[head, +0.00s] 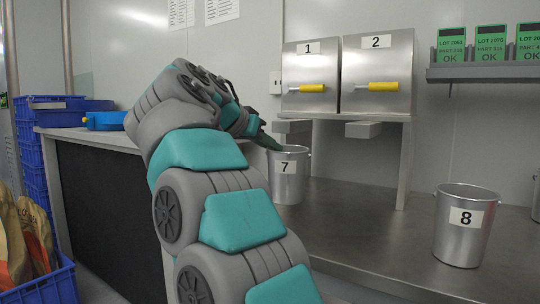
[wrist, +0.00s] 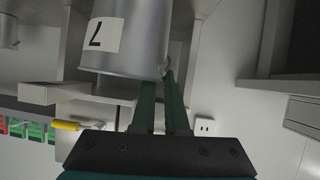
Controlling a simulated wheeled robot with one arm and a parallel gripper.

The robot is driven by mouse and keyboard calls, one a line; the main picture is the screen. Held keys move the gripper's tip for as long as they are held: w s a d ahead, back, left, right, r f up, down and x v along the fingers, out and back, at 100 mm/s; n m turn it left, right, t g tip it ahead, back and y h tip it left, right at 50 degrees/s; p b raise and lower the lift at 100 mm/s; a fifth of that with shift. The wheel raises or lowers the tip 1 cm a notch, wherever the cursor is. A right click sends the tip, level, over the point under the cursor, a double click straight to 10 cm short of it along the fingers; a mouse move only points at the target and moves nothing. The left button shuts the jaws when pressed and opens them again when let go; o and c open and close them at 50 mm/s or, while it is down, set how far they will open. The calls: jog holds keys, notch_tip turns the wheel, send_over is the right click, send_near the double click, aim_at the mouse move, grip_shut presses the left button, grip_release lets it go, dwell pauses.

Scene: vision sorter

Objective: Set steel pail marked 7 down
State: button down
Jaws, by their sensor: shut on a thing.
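The steel pail marked 7 (head: 289,182) is upright below dispenser 1 in the head view, its label facing me. It fills the top middle of the wrist view (wrist: 140,45), where the picture is turned over. My gripper (head: 272,144) is at the pail's upper left rim in the head view. In the wrist view its two green fingers (wrist: 161,82) are close together at the rim beside a small lug, shut on the pail. The pail's base is low over or on the grey bench (head: 350,225); I cannot tell whether it touches.
Dispensers 1 (head: 308,100) and 2 (head: 380,97), with yellow handles, stand on a raised stand (head: 404,165). A steel pail marked 8 (head: 465,225) stands at the bench's right. Green lot cards (head: 490,43) sit on a wall shelf. The middle of the bench is clear.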

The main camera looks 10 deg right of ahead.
jog(key=w+f+p, duration=0.1)
jog(key=w+f, duration=0.3)
jog(key=w, duration=0.1)
jog(key=shift+w+d, duration=0.35)
jog(key=shift+d, duration=0.1)
dwell(0.4)
jog(key=c, duration=0.9)
grip_release()
jog(key=v, duration=1.2)
